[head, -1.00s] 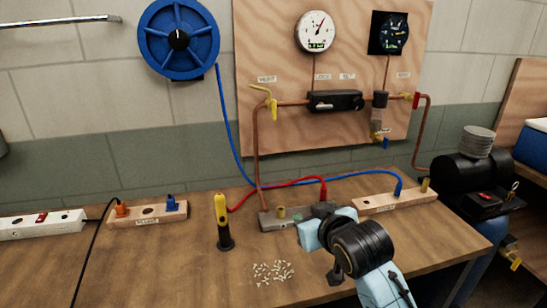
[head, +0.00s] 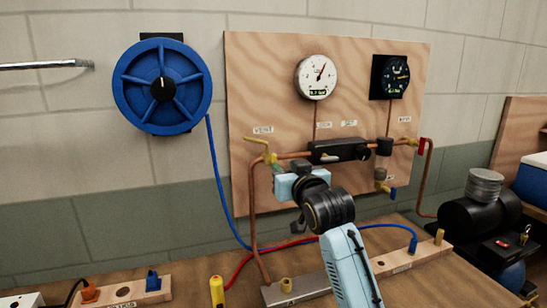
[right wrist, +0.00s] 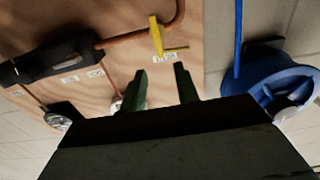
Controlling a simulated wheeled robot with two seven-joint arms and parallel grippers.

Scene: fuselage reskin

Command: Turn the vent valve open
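The vent valve (head: 268,157) is a yellow fitting with a yellow lever on the copper pipe at the board's left, below a small label that seems to read VENT. In the right wrist view, the valve (right wrist: 156,36) appears beyond the fingertips, roughly in line with the gap between them. My right gripper (head: 274,172) is just below and in front of the valve in the head view, partly covering the pipe there. Its two dark fingers (right wrist: 161,82) stand apart with nothing between them. My left gripper is out of view.
The plywood board (head: 255,90) carries a white gauge (head: 316,77), a dark gauge (head: 390,77) and a black pipe unit (head: 339,150). A blue reel (head: 162,86) hangs to the left. Blue and red hoses cross the bench below. A compressor (head: 480,212) stands right.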

